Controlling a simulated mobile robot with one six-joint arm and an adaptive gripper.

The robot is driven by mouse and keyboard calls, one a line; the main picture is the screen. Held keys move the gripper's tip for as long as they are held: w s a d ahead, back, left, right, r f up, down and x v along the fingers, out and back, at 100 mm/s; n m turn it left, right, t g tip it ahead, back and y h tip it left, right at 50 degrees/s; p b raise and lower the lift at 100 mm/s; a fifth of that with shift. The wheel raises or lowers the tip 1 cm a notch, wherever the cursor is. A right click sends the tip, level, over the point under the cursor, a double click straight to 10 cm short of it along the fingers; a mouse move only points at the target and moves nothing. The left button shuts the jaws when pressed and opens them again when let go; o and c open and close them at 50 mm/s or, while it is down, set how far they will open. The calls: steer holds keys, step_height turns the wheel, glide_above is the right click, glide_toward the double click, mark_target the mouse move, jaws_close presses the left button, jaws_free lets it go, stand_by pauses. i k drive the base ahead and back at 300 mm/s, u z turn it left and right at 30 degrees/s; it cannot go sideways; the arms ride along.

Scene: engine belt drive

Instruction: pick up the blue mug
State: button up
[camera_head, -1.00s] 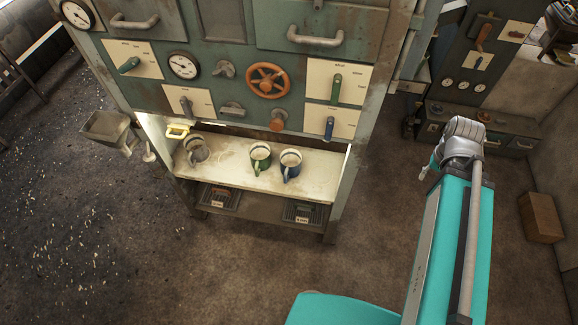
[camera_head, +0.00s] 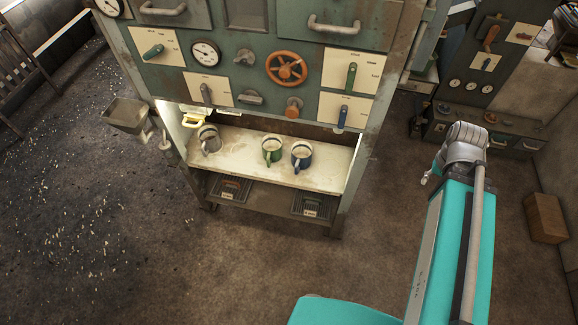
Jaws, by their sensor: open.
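The blue mug (camera_head: 301,157) stands upright on the pale lit shelf (camera_head: 325,178) under the control panel, the rightmost of three mugs. Its handle faces the front, toward the lower left. The green mug (camera_head: 271,151) stands close on its left. A grey-brown mug (camera_head: 209,140) stands at the shelf's left end. My gripper (camera_head: 428,176) is small and mostly hidden behind my arm's wrist at the right. What shows of it is open, with nothing seen in it. It is well to the right of the shelf, apart from the mugs.
The panel above the shelf carries an orange handwheel (camera_head: 286,68), an orange knob (camera_head: 293,106) and several levers. A lower shelf holds two dark trays (camera_head: 311,206). A grey bin (camera_head: 126,115) sticks out at left. A brown box (camera_head: 546,217) stands at right. The floor in front is clear.

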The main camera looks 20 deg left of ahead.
mark_target(302, 151)
steer(key=u, duration=0.05)
steer(key=k, duration=0.4)
steer(key=u, duration=0.85)
steer(key=i, duration=0.5)
steer(key=u, duration=0.1)
